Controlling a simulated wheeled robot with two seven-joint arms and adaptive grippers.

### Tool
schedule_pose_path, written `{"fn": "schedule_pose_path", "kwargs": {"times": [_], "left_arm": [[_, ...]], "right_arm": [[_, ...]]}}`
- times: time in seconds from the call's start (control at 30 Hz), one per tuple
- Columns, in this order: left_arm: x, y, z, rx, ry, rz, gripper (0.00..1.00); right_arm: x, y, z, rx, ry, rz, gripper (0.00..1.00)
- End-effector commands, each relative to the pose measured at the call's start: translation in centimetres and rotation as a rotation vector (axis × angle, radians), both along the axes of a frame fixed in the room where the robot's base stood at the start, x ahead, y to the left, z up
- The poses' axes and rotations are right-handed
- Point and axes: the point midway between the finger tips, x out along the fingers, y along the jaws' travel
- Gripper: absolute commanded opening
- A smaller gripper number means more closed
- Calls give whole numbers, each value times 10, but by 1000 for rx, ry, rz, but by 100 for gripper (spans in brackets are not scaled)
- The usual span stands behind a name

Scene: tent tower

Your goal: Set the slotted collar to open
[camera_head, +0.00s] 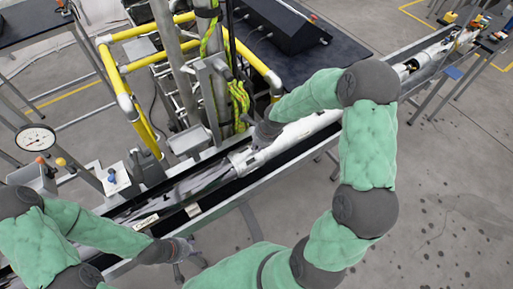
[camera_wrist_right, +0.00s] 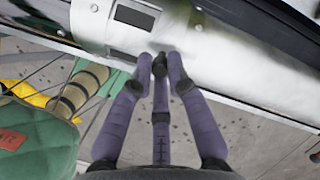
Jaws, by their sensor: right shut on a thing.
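The slotted collar (camera_head: 243,160) is a pale ring around the long white tube in the trough. In the right wrist view the silvery white tube surface (camera_wrist_right: 225,50) fills the top, with dark rectangular slots (camera_wrist_right: 134,16) and small round studs. My right gripper (camera_head: 262,137) is at the collar from above. In the wrist view its three fingertips (camera_wrist_right: 161,66) are drawn together against this surface, shut on a small dark part, probably on the collar; the fingertips mostly hide it. My left gripper (camera_head: 188,263) is beside the trough's near side, fingers apart and empty.
The long dark trough (camera_head: 205,212) runs diagonally from lower left to upper right. Yellow railings (camera_head: 146,128) and upright pipes with a green rope (camera_head: 238,100) stand behind it. A round gauge (camera_head: 35,138) is at the left.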

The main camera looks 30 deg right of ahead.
Motion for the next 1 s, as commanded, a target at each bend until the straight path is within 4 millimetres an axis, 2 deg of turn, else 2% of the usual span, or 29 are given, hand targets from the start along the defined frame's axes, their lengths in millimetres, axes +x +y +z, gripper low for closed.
{"fn": "schedule_pose_path", "kwargs": {"times": [0.03, 0.23, 0.8, 0.83, 0.87, 0.9, 1.0], "left_arm": [[0, 0, -6, 0, 0, 0, 40], [0, 0, -12, 0, 0, 0, 40], [0, 0, -14, 0, 0, 0, 40], [0, 0, -14, 0, 0, 0, 40], [0, 0, -14, 0, 0, 0, 40], [0, 0, -14, 0, 0, 0, 40], [0, 0, -14, 0, 0, 0, 40]], "right_arm": [[-6, 0, -5, 1, 13, 0, 0], [-12, 1, -6, 2, 19, 1, 0], [-16, 2, -8, 4, 28, 3, 0], [-16, 2, -9, 5, 29, 3, 25], [-16, 2, -9, 5, 29, 3, 34], [-16, 2, -9, 4, 28, 3, 40], [-14, 1, -7, 4, 24, 2, 40]]}}
